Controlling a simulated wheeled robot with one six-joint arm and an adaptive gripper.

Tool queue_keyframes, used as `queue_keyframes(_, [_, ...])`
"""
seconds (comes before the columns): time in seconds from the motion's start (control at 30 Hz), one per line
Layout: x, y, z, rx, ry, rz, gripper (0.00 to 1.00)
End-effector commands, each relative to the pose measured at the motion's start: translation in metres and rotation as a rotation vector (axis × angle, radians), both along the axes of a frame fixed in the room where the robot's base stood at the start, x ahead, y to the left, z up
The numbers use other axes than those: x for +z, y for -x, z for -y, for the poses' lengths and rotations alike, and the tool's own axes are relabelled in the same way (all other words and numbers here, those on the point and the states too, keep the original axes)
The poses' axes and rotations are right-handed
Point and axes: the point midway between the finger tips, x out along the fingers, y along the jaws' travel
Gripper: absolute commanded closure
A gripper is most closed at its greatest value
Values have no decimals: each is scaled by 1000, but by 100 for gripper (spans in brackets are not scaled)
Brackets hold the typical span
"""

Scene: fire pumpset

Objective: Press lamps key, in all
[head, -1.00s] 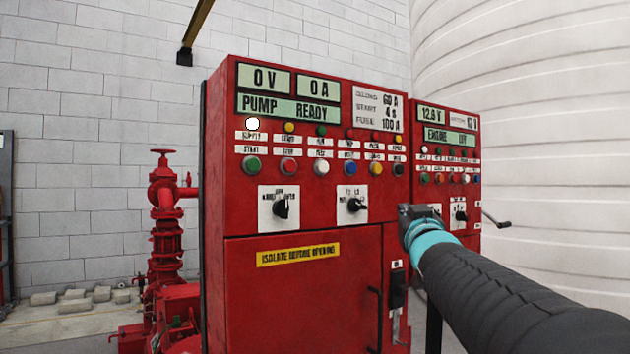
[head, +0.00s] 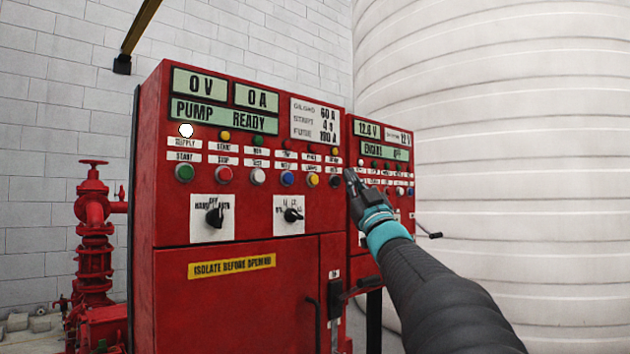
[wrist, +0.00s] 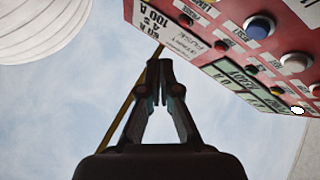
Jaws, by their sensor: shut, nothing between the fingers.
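The large red pump cabinet (head: 215,130) carries a row of round keys: green, red, white, blue, yellow and black. The label over the yellow key (head: 312,180) seems to read LAMPS, but it is small. A smaller red engine cabinet (head: 383,170) stands to its right with its own row of small keys, partly hidden by my gripper; their labels are too small to read. My gripper (head: 350,178) is shut and empty, in front of the pump cabinet's right edge, right of the black key.
Two black selector knobs (head: 215,217) sit below the keys, with a yellow warning strip (head: 232,266) under them. A crank handle (head: 430,234) sticks out right of the engine cabinet. A red valve (head: 94,215) stands at left, a big white tank (head: 480,120) at right.

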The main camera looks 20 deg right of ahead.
Motion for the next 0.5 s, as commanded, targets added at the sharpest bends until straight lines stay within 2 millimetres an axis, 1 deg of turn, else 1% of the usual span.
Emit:
queue_keyframes(0.27, [2, -31, -11, 2, -3, -2, 100])
queue_keyframes(0.5, [1, -58, -21, 1, -1, 0, 100])
